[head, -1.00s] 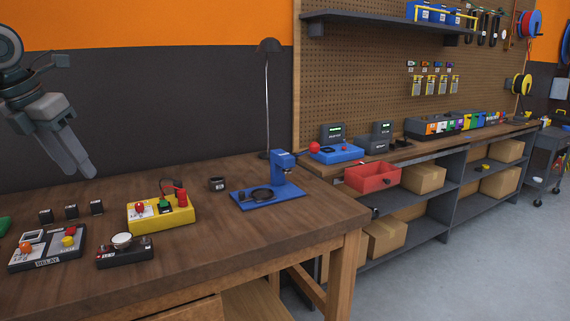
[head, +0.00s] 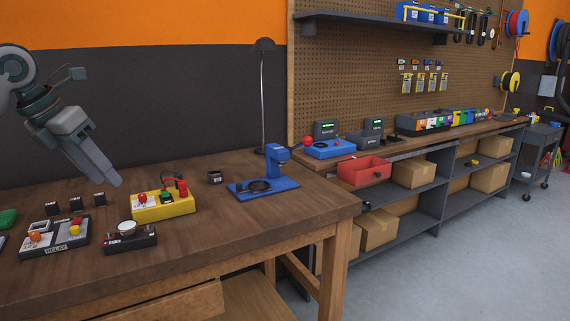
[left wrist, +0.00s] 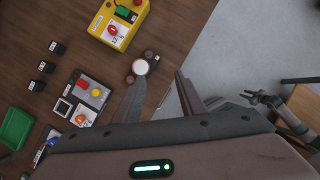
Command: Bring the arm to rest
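My left gripper (head: 112,178) hangs in the air over the left part of the wooden workbench (head: 270,225), pointing down and to the right. It shows two fingers apart with nothing between them in the left wrist view (left wrist: 160,76). In the head view the fingers overlap, and the tips look close to the yellow button box (head: 163,205); I see no clear contact. My right gripper (left wrist: 255,97) shows small at the right of the left wrist view, beyond the bench edge, too small to read its fingers. It is not in the head view.
On the bench are a relay box (head: 55,240), a black box with a white dome (head: 130,237), several small black blocks, a green tray (left wrist: 16,129) and a blue stand (head: 264,182). A lamp (head: 263,100) stands behind. Open floor (head: 460,260) lies to the right.

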